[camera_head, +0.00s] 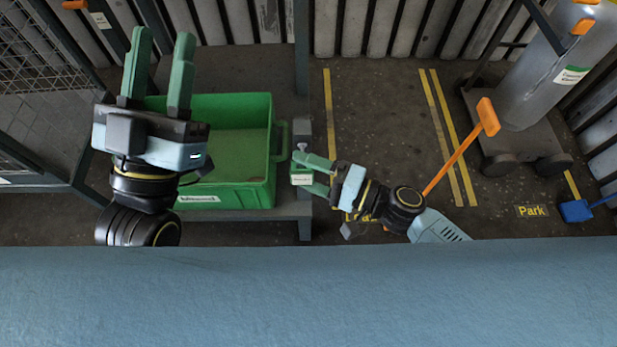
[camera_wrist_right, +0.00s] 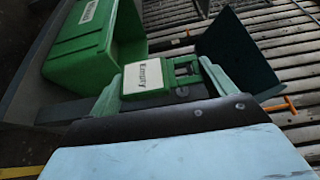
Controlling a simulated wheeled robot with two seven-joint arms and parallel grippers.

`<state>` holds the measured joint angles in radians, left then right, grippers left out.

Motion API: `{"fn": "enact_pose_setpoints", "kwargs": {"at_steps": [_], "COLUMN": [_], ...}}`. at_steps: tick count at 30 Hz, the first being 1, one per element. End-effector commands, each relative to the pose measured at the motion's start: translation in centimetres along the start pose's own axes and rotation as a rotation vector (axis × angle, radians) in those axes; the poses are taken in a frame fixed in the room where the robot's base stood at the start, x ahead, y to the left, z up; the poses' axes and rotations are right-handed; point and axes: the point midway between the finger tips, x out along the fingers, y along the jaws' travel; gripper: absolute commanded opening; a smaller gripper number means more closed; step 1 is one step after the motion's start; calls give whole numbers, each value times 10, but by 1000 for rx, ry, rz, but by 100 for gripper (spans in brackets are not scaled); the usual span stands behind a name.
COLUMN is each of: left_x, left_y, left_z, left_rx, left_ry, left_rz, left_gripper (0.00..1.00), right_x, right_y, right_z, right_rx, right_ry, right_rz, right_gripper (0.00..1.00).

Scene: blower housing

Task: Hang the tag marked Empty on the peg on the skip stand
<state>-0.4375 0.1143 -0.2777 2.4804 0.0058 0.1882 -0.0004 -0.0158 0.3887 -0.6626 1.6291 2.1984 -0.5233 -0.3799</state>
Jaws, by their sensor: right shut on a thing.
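My right gripper (camera_head: 300,171) is shut on a small green tag with a white label (camera_head: 302,180), just right of the green skip. In the right wrist view the tag (camera_wrist_right: 146,77) sits between the fingers, and its lettering seems to read Empty. The green skip (camera_head: 232,165) rests on the grey skip stand (camera_head: 250,215). A grey upright (camera_head: 302,130) of the stand is just beyond the tag; I cannot make out the peg clearly. Whether the tag touches the stand is unclear. My left gripper (camera_head: 160,55) is open and empty, in front of the skip's left side.
An orange-handled tool (camera_head: 460,148) leans right of my right arm. A grey cylinder (camera_head: 545,75) stands on a wheeled cart (camera_head: 510,140) at the right. A blue scoop (camera_head: 576,211) lies near the Park marking. Mesh fencing (camera_head: 35,60) is at the left. Floor between stand and cart is mostly clear.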

Motion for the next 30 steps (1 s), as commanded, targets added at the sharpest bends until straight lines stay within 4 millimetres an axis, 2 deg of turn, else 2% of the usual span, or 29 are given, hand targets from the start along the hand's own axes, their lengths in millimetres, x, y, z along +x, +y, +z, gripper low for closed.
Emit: {"fn": "enact_pose_setpoints", "kwargs": {"at_steps": [8,15,30], "left_x": [1,-6,-10], "left_y": [0,1,1], "left_z": [-3,-13,-23], "left_rx": [1,-2,-1], "left_ry": [28,156,234], "left_rz": [1,4,5], "left_gripper": [38,38,38], "right_x": [7,10,12], "right_y": [1,8,8], "right_z": [-16,-22,-24], "right_rx": [-1,0,1], "right_ry": [0,0,-1], "right_rz": [-1,0,-1], "right_gripper": [61,61,61]}}
